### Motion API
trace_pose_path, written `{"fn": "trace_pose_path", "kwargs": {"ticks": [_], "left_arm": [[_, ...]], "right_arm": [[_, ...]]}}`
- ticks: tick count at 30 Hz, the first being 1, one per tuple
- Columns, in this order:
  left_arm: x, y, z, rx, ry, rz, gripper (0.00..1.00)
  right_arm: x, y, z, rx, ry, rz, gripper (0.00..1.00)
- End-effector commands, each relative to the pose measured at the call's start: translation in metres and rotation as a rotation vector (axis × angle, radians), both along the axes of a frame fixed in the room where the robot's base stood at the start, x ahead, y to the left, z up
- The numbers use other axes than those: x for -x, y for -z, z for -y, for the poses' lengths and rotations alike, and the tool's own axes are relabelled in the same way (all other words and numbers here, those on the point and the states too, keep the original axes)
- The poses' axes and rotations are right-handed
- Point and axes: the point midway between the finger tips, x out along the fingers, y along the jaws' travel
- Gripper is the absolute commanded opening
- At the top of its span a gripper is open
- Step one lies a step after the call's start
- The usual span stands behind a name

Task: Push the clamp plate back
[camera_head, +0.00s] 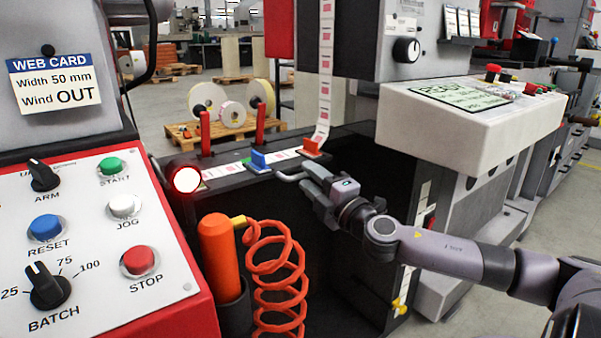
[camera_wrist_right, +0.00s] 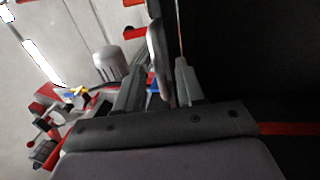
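I cannot single out a clamp plate with certainty. My right gripper (camera_head: 290,177) is just in front of the deck's edge, below and right of the blue block. My left gripper is not in view.
A lit red lamp (camera_head: 187,179), a control panel (camera_head: 90,230) and an orange tool with a coiled hose (camera_head: 278,270) are at left. A display console (camera_head: 470,110) overhangs at right.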

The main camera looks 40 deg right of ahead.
Motion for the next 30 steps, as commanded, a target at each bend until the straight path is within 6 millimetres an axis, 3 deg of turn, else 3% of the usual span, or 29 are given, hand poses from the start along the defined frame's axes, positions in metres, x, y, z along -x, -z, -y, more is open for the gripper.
{"fn": "trace_pose_path", "kwargs": {"ticks": [15,30], "left_arm": [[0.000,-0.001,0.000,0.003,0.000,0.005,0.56],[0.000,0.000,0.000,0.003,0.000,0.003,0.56]], "right_arm": [[-0.033,-0.007,0.004,-0.001,0.001,0.002,0.38],[-0.040,-0.007,0.004,0.000,-0.001,0.000,0.38]]}}
